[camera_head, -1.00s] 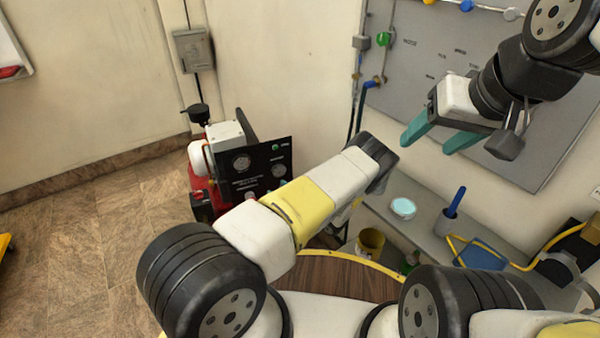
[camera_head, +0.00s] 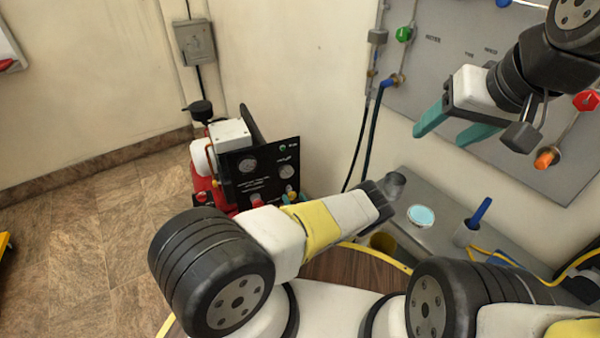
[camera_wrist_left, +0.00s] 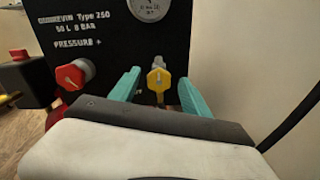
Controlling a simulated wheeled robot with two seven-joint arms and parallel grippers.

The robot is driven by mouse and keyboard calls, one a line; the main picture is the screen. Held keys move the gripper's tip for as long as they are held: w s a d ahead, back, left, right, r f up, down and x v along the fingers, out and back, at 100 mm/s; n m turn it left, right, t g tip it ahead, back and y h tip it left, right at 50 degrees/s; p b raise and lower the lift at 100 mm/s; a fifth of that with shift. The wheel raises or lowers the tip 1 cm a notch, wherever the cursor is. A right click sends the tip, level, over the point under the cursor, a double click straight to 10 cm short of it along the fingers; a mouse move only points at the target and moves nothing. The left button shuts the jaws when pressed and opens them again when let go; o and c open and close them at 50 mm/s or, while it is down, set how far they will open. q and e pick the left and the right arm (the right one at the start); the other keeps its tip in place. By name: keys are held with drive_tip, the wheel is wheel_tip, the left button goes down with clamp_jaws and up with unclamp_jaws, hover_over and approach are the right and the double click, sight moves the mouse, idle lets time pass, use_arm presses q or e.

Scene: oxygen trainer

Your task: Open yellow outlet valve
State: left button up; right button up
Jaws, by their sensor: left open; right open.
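The yellow outlet valve (camera_wrist_left: 158,80) is a small knob low on the black front panel (camera_wrist_left: 110,40) of the compressor, below a round gauge. In the left wrist view my left gripper (camera_wrist_left: 159,86) is open, with one teal finger on each side of the valve; I cannot tell whether they touch it. My right gripper (camera_head: 448,127) is open and empty in front of the grey wall board.
A red knob (camera_wrist_left: 74,75) sits left of the yellow valve on the panel. A grey bench (camera_head: 430,237) with a light-blue round dish (camera_head: 421,215) and a blue-handled holder (camera_head: 472,225) stands to the right.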

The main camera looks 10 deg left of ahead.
use_arm(q)
drive_tip(key=shift+w+a, duration=0.3)
drive_tip(key=shift+w, duration=0.15)
clamp_jaws()
